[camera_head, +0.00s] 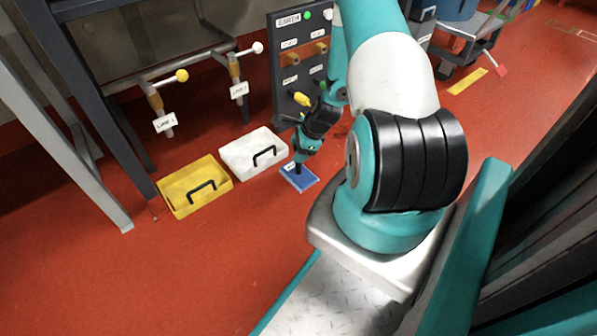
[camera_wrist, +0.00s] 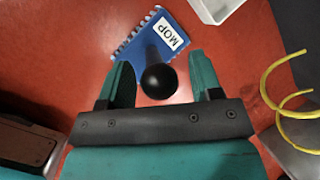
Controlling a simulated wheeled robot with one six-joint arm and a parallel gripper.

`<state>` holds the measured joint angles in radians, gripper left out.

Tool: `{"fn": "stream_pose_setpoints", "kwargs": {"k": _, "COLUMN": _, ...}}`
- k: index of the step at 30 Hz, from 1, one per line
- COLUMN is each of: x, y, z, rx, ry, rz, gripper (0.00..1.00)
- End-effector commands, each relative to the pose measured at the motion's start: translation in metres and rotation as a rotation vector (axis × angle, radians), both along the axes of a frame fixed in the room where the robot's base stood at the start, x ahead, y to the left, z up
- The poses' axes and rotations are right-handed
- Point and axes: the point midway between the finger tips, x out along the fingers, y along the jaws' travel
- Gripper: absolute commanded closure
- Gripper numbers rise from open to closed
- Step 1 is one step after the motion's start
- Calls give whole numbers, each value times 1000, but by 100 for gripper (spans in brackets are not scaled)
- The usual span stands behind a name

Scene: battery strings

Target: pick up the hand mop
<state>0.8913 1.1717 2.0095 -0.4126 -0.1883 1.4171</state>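The hand mop is a small blue flat block labelled MOP with a pale toothed edge and a dark upright handle ending in a black ball. In the head view its blue base (camera_head: 300,177) lies on the red floor under my gripper (camera_head: 302,160). In the wrist view the blue base (camera_wrist: 146,38) shows beyond my gripper (camera_wrist: 160,80). The black ball knob (camera_wrist: 158,81) sits between the two teal fingers, with gaps on both sides. My gripper is open and holds nothing.
A white case (camera_head: 253,153) and a yellow case (camera_head: 194,186) with black handles stand left of the mop. A dark EARTH panel (camera_head: 300,60) stands behind. Pipes labelled LINE 1 and LINE 2 hang at the back left. Red floor in front is clear.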

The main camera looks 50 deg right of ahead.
Motion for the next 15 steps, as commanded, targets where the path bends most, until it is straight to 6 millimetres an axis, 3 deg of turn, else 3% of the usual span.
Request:
{"fn": "stream_pose_setpoints", "kwargs": {"k": 1, "x": 0, "y": 0, "z": 0, "rx": 0, "ry": 0, "rz": 0, "gripper": 54}}
{"fn": "stream_pose_setpoints", "kwargs": {"k": 7, "x": 0, "y": 0, "z": 0, "rx": 0, "ry": 0, "rz": 0, "gripper": 100}}
{"fn": "stream_pose_setpoints", "kwargs": {"k": 15, "x": 0, "y": 0, "z": 1, "rx": 0, "ry": 0, "rz": 0, "gripper": 100}}
